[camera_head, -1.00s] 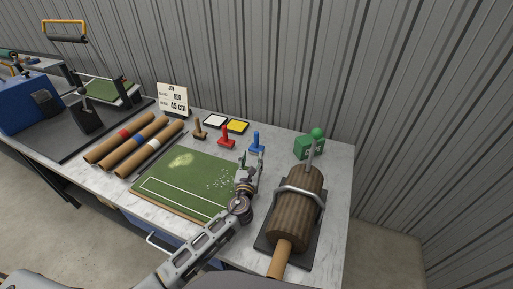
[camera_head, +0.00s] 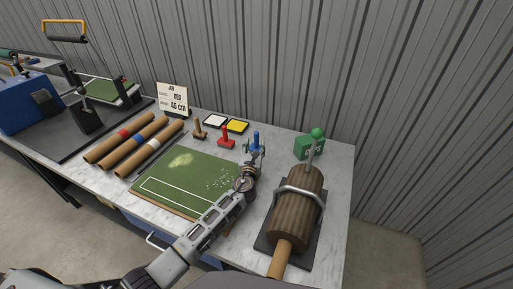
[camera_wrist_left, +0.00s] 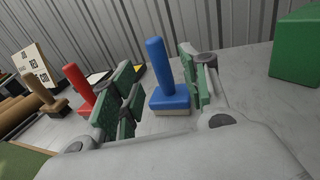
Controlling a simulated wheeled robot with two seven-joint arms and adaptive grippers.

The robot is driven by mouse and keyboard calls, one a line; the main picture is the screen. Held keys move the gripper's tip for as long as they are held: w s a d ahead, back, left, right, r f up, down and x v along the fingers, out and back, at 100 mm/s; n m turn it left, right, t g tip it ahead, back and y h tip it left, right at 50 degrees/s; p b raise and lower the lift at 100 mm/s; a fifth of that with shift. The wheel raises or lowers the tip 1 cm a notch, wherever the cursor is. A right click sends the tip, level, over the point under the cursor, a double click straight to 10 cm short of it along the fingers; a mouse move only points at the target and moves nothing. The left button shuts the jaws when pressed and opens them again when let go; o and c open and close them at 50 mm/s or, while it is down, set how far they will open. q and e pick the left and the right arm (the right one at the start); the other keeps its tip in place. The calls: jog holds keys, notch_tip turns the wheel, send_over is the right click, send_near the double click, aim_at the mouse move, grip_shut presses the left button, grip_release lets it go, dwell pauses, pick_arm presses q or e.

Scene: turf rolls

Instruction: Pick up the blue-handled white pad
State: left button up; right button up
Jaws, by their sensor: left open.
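The blue-handled pad (camera_head: 256,139) stands upright on the grey table, to the right of the red-handled one. In the left wrist view its blue handle and blue block (camera_wrist_left: 165,78) stand between my fingers, with a pale pad layer under the block. My left gripper (camera_head: 254,149) is open around it, with green-lined fingers (camera_wrist_left: 160,95) on either side and a visible gap to each. The handle's top rises above the fingers. My right gripper is not in view.
A red stamp (camera_head: 226,137) and a brown stamp (camera_head: 199,130) stand to the left, near white (camera_head: 215,121) and yellow (camera_head: 238,126) pads. A green box (camera_head: 305,147) and a large roller (camera_head: 296,205) are on the right. The turf mat (camera_head: 185,180) lies in front.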

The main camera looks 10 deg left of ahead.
aim_at(256, 139)
pick_arm(q)
jog(key=shift+w, duration=0.15)
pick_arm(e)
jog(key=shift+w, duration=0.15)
pick_arm(q)
jog(key=shift+w+a, duration=0.15)
jog(key=shift+w, duration=1.85)
jog(key=shift+w+b, duration=0.3)
jog(key=shift+w, duration=0.45)
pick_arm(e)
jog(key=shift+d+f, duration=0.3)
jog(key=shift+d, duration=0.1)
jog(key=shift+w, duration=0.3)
